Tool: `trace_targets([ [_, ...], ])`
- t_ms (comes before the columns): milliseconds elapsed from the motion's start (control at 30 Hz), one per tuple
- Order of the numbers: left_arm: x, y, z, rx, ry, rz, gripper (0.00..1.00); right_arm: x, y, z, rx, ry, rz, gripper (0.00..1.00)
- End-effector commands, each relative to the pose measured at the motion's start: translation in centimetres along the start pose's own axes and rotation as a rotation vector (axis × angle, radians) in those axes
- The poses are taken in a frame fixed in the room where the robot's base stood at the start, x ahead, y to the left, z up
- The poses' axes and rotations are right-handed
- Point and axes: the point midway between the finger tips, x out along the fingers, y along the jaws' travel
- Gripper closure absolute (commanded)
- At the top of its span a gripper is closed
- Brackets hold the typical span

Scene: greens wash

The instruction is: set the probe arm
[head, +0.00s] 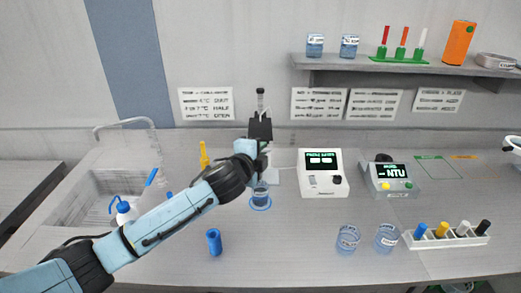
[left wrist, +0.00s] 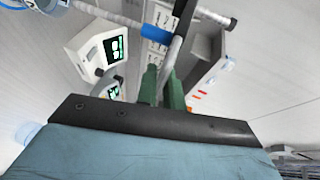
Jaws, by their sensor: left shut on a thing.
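My left gripper (head: 262,135) is above the beaker (head: 261,195), which stands on a blue ring on the counter. In the left wrist view its green fingers (left wrist: 164,88) are shut on a thin grey rod (left wrist: 173,58), which seems to be part of the probe arm. The rod meets a pale crossing bar with a blue sleeve (left wrist: 155,32). In the head view a dark-topped post (head: 260,93) rises behind the gripper, which hides most of the probe arm. My right gripper is not in view.
A white meter (head: 322,180) stands just right of the gripper, with an NTU meter (head: 391,178) beyond it. Two beakers (head: 347,238) (head: 386,237) and a vial rack (head: 447,236) are front right. A blue cylinder (head: 214,242) stands near the arm. The sink (head: 110,187) is left.

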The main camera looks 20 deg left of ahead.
Motion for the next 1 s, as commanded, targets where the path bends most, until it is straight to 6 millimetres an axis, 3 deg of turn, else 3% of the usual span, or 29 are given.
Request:
trace_targets([
  [33, -0.1, -0.8, 0.0, 0.002, 0.0, -0.011, 1.0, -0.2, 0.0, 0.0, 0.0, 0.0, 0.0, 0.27],
  [267, 0.0, -0.8, 0.0, 0.003, 0.0, -0.016, 1.0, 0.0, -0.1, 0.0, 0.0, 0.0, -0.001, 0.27],
  [300, 0.0, -0.9, 0.0, 0.003, 0.0, -0.017, 0.9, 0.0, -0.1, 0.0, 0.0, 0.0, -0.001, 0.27],
  [467, 0.0, -0.8, 0.0, 0.003, 0.001, -0.015, 0.7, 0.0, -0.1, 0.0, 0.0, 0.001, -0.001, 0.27],
  [767, -0.1, -0.5, 0.0, 0.002, 0.001, -0.009, 0.7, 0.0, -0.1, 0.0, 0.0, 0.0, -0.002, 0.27],
  [1000, -2.4, -0.3, 0.0, 0.002, 0.002, -0.008, 0.7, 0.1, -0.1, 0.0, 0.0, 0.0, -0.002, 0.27],
])
